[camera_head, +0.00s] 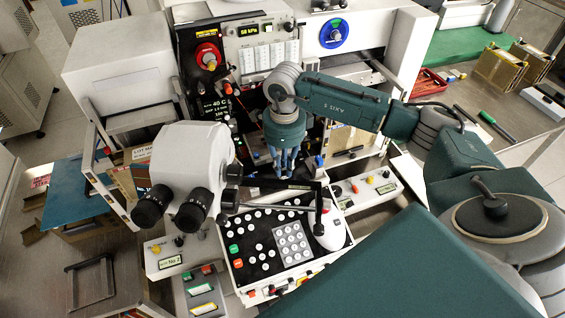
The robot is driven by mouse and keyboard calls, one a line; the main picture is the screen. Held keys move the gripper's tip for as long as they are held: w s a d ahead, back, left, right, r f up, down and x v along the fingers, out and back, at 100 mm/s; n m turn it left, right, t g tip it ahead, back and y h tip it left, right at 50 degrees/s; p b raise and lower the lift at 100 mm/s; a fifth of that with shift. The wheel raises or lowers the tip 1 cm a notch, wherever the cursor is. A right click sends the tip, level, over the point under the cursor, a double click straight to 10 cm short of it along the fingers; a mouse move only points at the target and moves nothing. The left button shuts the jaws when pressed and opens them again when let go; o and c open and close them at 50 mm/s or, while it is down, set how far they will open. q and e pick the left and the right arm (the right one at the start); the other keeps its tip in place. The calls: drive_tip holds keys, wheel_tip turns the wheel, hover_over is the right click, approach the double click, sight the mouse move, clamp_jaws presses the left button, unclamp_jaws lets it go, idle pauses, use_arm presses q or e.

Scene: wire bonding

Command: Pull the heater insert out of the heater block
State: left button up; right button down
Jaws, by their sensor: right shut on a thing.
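My right gripper (284,170) hangs fingers down under its teal wrist, over the middle of the bonding machine and behind the keypad panel. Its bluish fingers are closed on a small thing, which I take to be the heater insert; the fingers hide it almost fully. The heater block is not clearly visible; the gripper and the dark parts around the fingertips cover that spot. I cannot tell how deep the insert sits in the block. My left gripper is not in view.
A white microscope head (190,165) with black eyepieces stands close left of the gripper. The keypad panel (262,232) and a white joystick-like control (328,230) lie in front. Upright panels with a red knob (207,55) rise behind. A small control box (370,187) is to the right.

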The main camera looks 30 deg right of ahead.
drive_tip(key=shift+s+a, duration=0.2)
drive_tip(key=shift+s, duration=0.5)
drive_tip(key=shift+s+a, duration=0.15)
drive_tip(key=shift+s, duration=0.55)
drive_tip(key=shift+s, duration=0.15)
drive_tip(key=shift+s+a, duration=0.25)
drive_tip(key=shift+s, duration=0.65)
drive_tip(key=shift+s+a, duration=0.2)
drive_tip(key=shift+s, duration=0.65)
drive_tip(key=shift+r, duration=0.15)
drive_tip(key=shift+w+r+p, duration=0.15)
drive_tip(key=shift+r+p, duration=1.25)
drive_tip(key=shift+r, duration=1.1)
